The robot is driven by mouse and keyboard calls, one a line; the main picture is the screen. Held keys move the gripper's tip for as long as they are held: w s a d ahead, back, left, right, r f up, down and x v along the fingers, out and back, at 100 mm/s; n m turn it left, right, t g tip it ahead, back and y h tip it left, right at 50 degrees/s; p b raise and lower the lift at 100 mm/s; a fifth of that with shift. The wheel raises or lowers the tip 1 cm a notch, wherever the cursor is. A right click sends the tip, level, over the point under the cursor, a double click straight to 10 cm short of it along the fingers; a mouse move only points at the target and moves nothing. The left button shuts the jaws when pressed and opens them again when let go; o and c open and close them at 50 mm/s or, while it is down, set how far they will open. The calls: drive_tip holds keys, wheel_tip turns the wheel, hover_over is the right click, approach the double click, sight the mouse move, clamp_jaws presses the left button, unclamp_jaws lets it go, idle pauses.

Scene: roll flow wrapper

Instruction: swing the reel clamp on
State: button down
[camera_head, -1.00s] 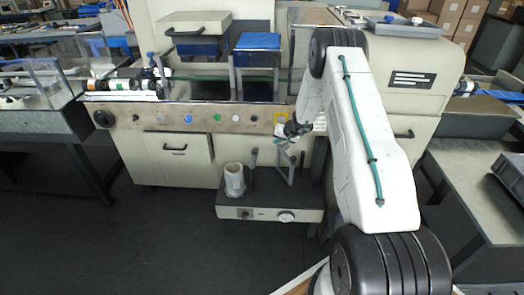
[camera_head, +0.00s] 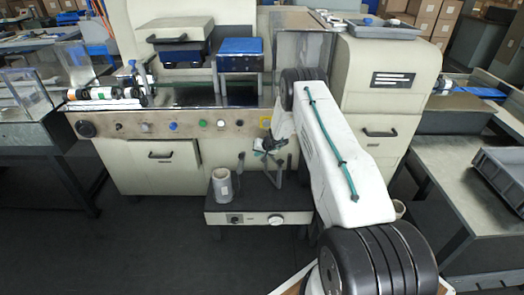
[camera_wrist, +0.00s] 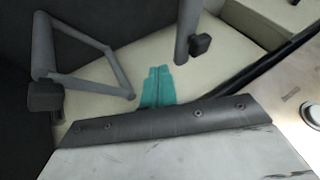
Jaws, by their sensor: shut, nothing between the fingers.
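My gripper (camera_head: 270,148) hangs in front of the machine, just above the low reel shelf; its teal fingertips (camera_wrist: 158,78) are together and empty in the wrist view. A grey bent bar frame with a black knob (camera_wrist: 45,98) lies left of the fingers, with a gap between. A grey post with a black knob (camera_wrist: 200,44) stands to their right, also apart. I cannot tell which of these is the reel clamp. In the head view the grey bars (camera_head: 281,172) show small under my gripper, partly hidden by my arm.
A white roll (camera_head: 222,187) stands upright on the left of the dark shelf (camera_head: 252,194). The flow wrapper's control panel (camera_head: 185,125) runs above it. A grey crate (camera_head: 505,168) sits on the right table. The floor in front is clear.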

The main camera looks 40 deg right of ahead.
sight(241, 160)
drive_tip(key=shift+w+a+f, duration=0.3)
drive_tip(key=shift+w+a, duration=0.55)
drive_tip(key=shift+w+a+f, duration=0.3)
drive_tip(key=shift+w+a, duration=0.5)
drive_tip(key=shift+w, duration=0.05)
